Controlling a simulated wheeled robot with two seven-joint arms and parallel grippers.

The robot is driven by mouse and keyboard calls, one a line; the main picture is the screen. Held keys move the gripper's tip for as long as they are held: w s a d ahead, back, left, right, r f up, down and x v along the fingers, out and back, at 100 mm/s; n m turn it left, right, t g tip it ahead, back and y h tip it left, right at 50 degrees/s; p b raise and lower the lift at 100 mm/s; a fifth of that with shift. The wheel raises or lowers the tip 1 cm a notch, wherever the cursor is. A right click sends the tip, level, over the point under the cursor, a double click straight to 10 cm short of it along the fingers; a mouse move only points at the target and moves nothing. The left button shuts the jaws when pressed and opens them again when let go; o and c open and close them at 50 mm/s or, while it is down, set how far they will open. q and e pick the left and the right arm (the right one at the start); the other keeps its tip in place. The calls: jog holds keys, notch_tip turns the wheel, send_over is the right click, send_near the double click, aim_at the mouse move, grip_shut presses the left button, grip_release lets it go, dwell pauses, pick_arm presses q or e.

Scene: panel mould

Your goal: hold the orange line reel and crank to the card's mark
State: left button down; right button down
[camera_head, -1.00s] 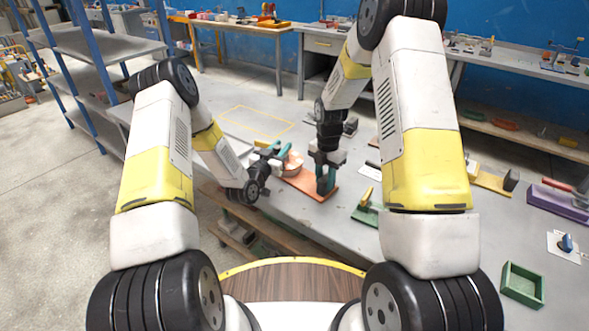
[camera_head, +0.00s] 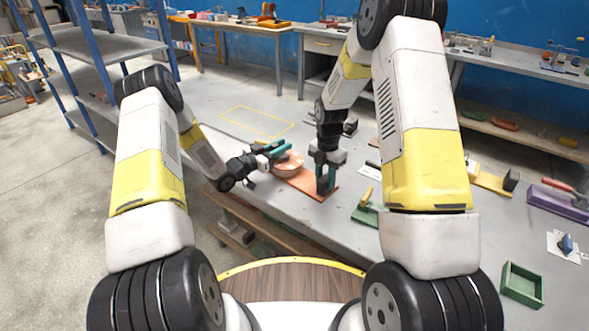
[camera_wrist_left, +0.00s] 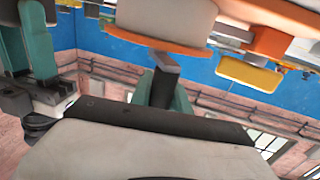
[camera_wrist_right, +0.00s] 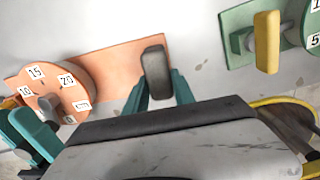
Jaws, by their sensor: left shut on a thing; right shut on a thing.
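The orange line reel has a flat orange base (camera_head: 304,182) on the table and a pale drum (camera_head: 289,163) at its left end. In the right wrist view its orange dial (camera_wrist_right: 55,92) shows 10, 15 and 20; I cannot tell where it points. My right gripper (camera_head: 326,184) is shut on the dark upright grip (camera_wrist_right: 157,72) at the base's right end. My left gripper (camera_head: 277,149) is at the drum's far side, shut on a dark crank handle (camera_wrist_left: 166,66); its fingers partly hide it. I cannot tell which card carries the mark.
A green reel (camera_wrist_right: 237,35) with a yellow handle (camera_wrist_right: 267,42) stands to the right on the table. A green tray (camera_head: 522,285) and a white card with a blue piece (camera_head: 566,243) lie further right. A yellow outline (camera_head: 257,122) marks bare table behind the reel.

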pick_arm(q)
jog(key=m+g+h, duration=0.1)
jog(key=m+g, duration=0.1)
jog(key=m+g+h, duration=0.1)
jog(key=g, duration=0.1)
jog(key=w+m+g+h, duration=0.1)
jog(key=m+g+h, duration=0.1)
jog(key=g, duration=0.1)
jog(key=shift+d+m, duration=0.1)
jog(key=shift+m, duration=0.2)
jog(key=shift+w+d+f+m+g+h, duration=0.1)
jog(key=shift+w+m+g+h, duration=0.1)
jog(key=shift+m+g, duration=0.95)
jog(key=shift+w+m+g+h, duration=0.15)
jog(key=shift+m+g, duration=0.4)
jog(key=shift+g, duration=1.2)
jog(key=shift+s, duration=0.1)
jog(key=shift+s+m+g, duration=0.15)
jog(key=shift+m+g, duration=0.25)
jog(key=shift+g, duration=0.2)
jog(key=c, duration=1.2)
grip_release()
jog(key=shift+d, duration=0.1)
jog(key=shift+c, duration=0.2)
notch_tip(320, 180, up, 10)
